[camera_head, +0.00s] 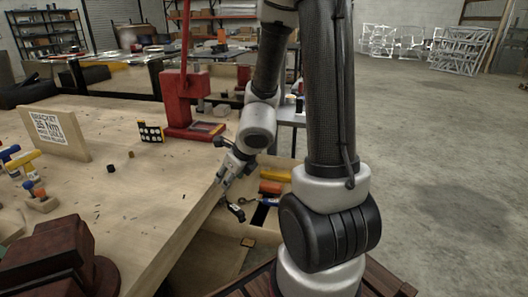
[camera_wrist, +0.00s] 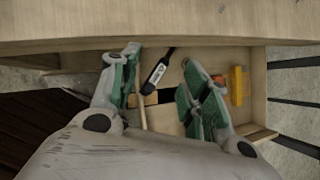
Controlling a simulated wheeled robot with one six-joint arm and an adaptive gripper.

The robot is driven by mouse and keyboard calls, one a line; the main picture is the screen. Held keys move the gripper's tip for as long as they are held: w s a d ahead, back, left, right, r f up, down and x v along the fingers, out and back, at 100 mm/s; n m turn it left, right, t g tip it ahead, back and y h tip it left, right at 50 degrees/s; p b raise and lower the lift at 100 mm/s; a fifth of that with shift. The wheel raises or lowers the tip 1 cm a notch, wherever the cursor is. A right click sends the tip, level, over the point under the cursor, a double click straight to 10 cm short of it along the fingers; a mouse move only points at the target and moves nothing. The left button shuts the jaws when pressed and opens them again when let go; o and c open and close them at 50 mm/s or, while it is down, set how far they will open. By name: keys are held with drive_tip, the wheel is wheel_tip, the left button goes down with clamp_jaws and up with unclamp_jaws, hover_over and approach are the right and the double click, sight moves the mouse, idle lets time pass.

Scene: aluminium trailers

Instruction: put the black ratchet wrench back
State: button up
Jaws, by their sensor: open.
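My gripper (camera_head: 230,185) hangs beside the bench edge over an open wooden drawer (camera_head: 212,246). In the wrist view, my gripper (camera_wrist: 160,60) has its two green-padded fingers apart, with nothing held between them. A dark tool with a pale marked face (camera_wrist: 157,74) and a thin black end shows in the gap between the fingers, over the drawer (camera_wrist: 258,72). It may be the black ratchet wrench, but I cannot tell for sure. I cannot tell whether it touches the drawer floor. The right finger hides part of the drawer's contents.
The drawer also holds a yellow item (camera_head: 277,175), an orange item (camera_head: 270,187) and a blue-ended tool (camera_head: 270,202). On the bench (camera_head: 130,195) stand a red press (camera_head: 180,98), a bracket sign (camera_head: 52,132) and a dark red vise (camera_head: 50,255). The floor at right is clear.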

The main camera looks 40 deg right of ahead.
drive_tip(key=s+a+r+n+y, duration=0.2)
drive_tip(key=s+a+r+n, duration=0.1)
drive_tip(key=r+n, duration=0.4)
drive_tip(key=s+a+r+n+y, duration=0.25)
drive_tip(key=r+n, duration=0.25)
drive_tip(key=n, duration=0.5)
drive_tip(key=s+d+r+n+g+h, duration=0.1)
drive_tip(key=s+d+r+n+h, duration=0.1)
drive_tip(key=s+d+r+n, duration=0.2)
drive_tip(key=s+d+r+n+g+h, duration=0.1)
drive_tip(key=s+d+r+n+h, duration=0.2)
drive_tip(key=s+d+n, duration=0.3)
drive_tip(key=s+r+n, duration=0.1)
drive_tip(key=s+n, duration=0.1)
drive_tip(key=n, duration=0.3)
drive_tip(key=shift+d+r, duration=0.1)
